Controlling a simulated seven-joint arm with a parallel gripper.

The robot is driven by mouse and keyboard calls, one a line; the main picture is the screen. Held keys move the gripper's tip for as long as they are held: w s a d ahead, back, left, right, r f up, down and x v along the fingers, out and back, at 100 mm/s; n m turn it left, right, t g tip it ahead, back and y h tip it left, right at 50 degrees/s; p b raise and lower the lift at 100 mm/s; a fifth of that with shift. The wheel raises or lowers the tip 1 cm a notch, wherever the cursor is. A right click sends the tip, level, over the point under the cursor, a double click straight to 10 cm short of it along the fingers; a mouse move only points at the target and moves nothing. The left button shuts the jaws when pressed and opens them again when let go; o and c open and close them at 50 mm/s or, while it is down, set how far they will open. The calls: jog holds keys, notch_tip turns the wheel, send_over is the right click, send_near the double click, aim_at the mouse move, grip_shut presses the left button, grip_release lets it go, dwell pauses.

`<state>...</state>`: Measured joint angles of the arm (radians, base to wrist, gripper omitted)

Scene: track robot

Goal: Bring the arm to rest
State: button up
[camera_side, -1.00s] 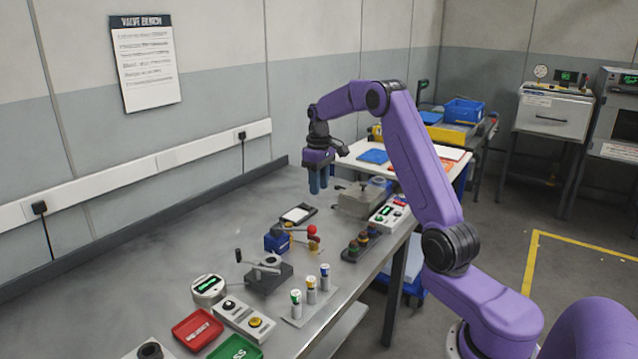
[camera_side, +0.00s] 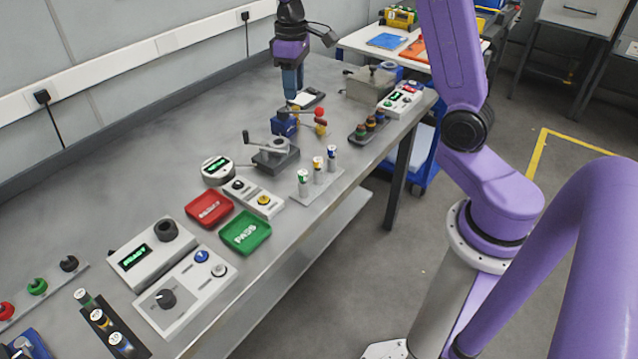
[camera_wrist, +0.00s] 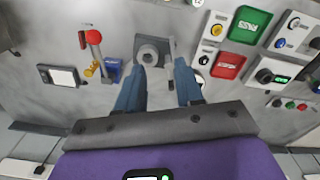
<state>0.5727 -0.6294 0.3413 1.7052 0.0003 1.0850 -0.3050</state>
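My gripper (camera_side: 291,94), with blue fingers under a purple body, hangs pointing down above the far half of the bench (camera_side: 130,165). In the wrist view my gripper (camera_wrist: 158,78) has its two fingers apart, with nothing between them. In the side view it shows just left of a small dark-framed tablet (camera_side: 309,98) and above the blue valve block (camera_side: 284,125). It appears clear of both, though the exact height is hard to tell.
A grey fixture with a lever (camera_wrist: 152,50) lies ahead of the fingertips in the wrist view. The blue block (camera_wrist: 112,70) with a red-knobbed handle is left of it. Red (camera_side: 209,208) and green (camera_side: 245,233) trays and several control boxes stand nearer the front.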

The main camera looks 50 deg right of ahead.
jog(key=s+a+n, duration=0.2)
jog(key=s+a, duration=0.5)
jog(key=s+a+f+n, duration=0.1)
jog(key=s+n, duration=0.2)
jog(key=s, duration=0.9)
jog(key=s+a+n, duration=0.2)
jog(key=s+n, duration=0.1)
jog(key=s, duration=1)
jog(key=shift+s+a+f, duration=0.2)
jog(key=shift+s+f, duration=0.05)
jog(key=shift+f, duration=0.1)
